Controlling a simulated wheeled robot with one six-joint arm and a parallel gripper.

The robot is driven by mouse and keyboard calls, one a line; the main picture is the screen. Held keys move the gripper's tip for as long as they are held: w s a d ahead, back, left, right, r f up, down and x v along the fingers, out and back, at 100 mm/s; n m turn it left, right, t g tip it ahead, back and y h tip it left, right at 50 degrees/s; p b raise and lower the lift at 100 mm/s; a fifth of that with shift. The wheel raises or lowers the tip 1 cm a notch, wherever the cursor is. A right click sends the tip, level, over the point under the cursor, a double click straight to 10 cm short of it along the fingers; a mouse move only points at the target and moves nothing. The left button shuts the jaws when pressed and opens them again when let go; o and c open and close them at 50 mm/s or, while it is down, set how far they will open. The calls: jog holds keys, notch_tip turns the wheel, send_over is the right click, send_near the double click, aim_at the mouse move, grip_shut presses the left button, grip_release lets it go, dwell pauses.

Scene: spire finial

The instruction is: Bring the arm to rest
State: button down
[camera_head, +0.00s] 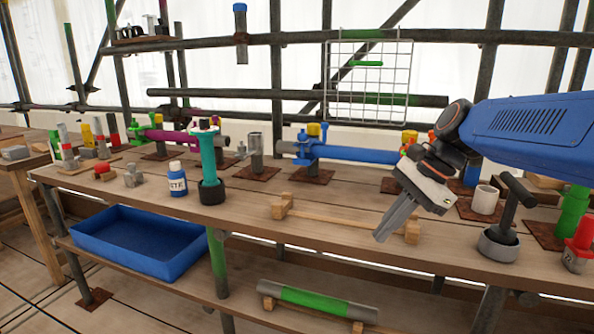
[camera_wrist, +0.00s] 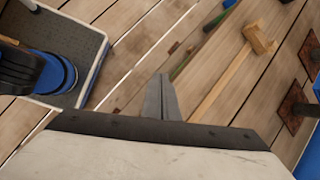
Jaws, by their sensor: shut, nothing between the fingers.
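My gripper (camera_head: 393,222) is at the right of the head view, at the end of my blue arm. Its grey fingers point down and left, above the front part of the wooden workbench (camera_head: 340,238). The fingers are closed together with nothing between them. In the wrist view the closed fingertips (camera_wrist: 160,82) show in the middle, over or past the bench's front edge. A wooden cradle (camera_head: 340,218) with raised end blocks lies on the bench just left of and behind the fingers. It also shows in the wrist view (camera_wrist: 225,88).
A white cup (camera_head: 485,199), a dark T-handled tool in a round base (camera_head: 498,240) and a red-topped piece (camera_head: 580,245) stand right of my gripper. A teal post (camera_head: 209,160) and a blue-labelled bottle (camera_head: 178,180) stand left.

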jog(key=s+d+f+n+t+h, duration=0.2)
jog(key=s+d+f+n+h, duration=0.1)
jog(key=s+d+f+n, duration=0.2)
jog(key=s+d+f+n+t+h, duration=0.2)
jog(key=s+d+f+n, duration=0.3)
jog(key=s+f+n, duration=0.4)
jog(key=s, duration=0.3)
jog(key=shift+f+n+h, duration=0.25)
jog(key=shift+n+h, duration=0.05)
jog(key=shift+h, duration=0.1)
jog(key=shift+s+d, duration=0.1)
dwell(0.7)
